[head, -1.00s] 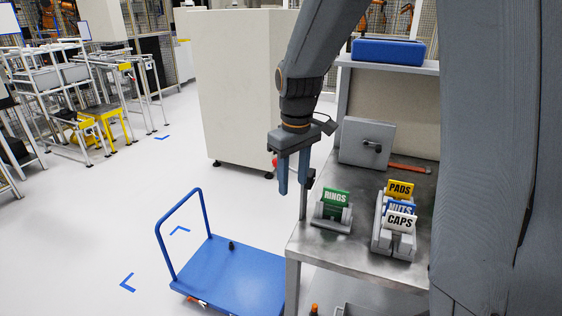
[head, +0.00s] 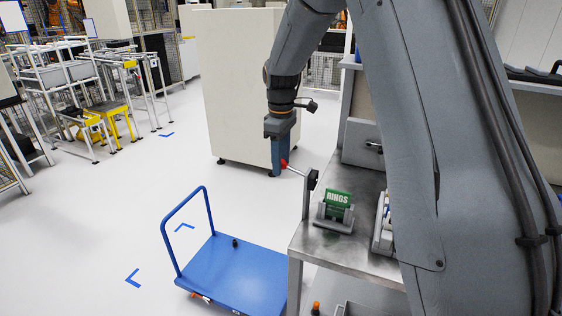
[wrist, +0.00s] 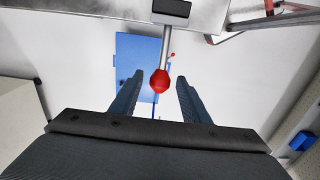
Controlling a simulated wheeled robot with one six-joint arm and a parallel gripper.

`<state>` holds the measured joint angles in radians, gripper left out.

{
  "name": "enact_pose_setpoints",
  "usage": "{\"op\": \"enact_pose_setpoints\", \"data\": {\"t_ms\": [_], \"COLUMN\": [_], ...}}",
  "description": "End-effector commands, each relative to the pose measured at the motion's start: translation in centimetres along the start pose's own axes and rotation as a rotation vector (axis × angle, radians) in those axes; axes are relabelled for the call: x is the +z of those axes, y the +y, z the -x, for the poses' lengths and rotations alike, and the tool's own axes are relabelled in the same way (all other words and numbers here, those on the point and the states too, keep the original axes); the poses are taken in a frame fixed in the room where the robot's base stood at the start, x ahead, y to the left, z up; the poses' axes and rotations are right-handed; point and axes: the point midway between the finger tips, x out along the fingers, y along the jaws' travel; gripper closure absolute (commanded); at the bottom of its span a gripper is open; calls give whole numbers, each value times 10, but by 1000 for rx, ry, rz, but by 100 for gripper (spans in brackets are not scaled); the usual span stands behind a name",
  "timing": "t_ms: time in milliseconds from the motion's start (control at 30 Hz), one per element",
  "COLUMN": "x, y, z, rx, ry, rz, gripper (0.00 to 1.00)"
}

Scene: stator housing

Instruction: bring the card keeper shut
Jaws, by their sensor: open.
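A lever with a red ball knob (head: 284,163) on a thin metal rod sticks out from a black block (head: 312,180) at the bench's left edge. Whether this lever belongs to the card keeper, I cannot tell. My gripper (head: 277,170) is at the knob, fingers pointing down in the head view. In the wrist view, the red knob (wrist: 160,82) shows between the two open fingers, which look apart from it. A green RINGS card (head: 338,199) stands in a grey holder (head: 334,223) on the bench. A second holder (head: 381,238) is mostly hidden by my arm.
The metal bench (head: 320,248) carries a grey box (head: 361,145) at the back. A blue platform cart (head: 235,275) with a tall handle stands left of the bench. A large pale cabinet (head: 235,85) stands behind my gripper. The floor left of the cart is clear.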

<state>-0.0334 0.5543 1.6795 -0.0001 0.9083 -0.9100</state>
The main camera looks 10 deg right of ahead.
Motion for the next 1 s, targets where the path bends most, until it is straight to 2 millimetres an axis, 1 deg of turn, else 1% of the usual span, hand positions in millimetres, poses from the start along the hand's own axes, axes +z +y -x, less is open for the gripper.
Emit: {"op": "enact_pose_setpoints", "data": {"t_ms": [133, 400, 433, 467, 600, 667, 700, 867, 1000], "x": [0, 0, 0, 0, 0, 0, 0, 0, 3], "y": [-1, 0, 0, 0, 0, 0, 0, 0, 9], "z": [-10, -12, -12, -12, -12, -12, -12, -12, -10], "rx": [-1, 1, 1, 1, 0, 0, 0, 0, 1], "ry": [-1, 0, 0, 0, 0, 0, 0, 2, 18], "rz": [-1, -1, -1, -1, -1, -1, -1, -2, -14], "gripper": [57, 57, 59, 64, 88, 98, 100, 100, 100]}}
